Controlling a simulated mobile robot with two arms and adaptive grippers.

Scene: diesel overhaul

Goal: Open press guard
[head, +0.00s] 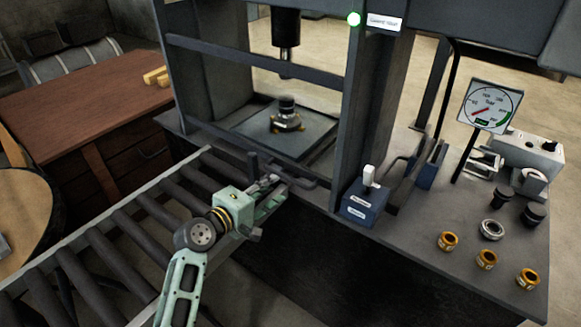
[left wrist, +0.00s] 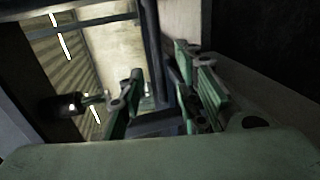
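The press guard (head: 255,62) is a dark barred frame across the front of the press. A dark handle-like bar (head: 308,183) sticks out at the lower front. My left gripper (head: 272,184) is at this bar, over the roller conveyor's end. In the left wrist view its fingers (left wrist: 160,100) are spread apart, with a dark upright bar (left wrist: 151,55) seen between and beyond them. I cannot tell whether they touch it. My right gripper is not in view.
Inside the press, a part (head: 286,115) stands on the bed plate below the ram (head: 286,30). A blue switch box (head: 363,202) with a white lever stands right of the guard. Gauge (head: 491,106) and several brass rings occupy the right bench.

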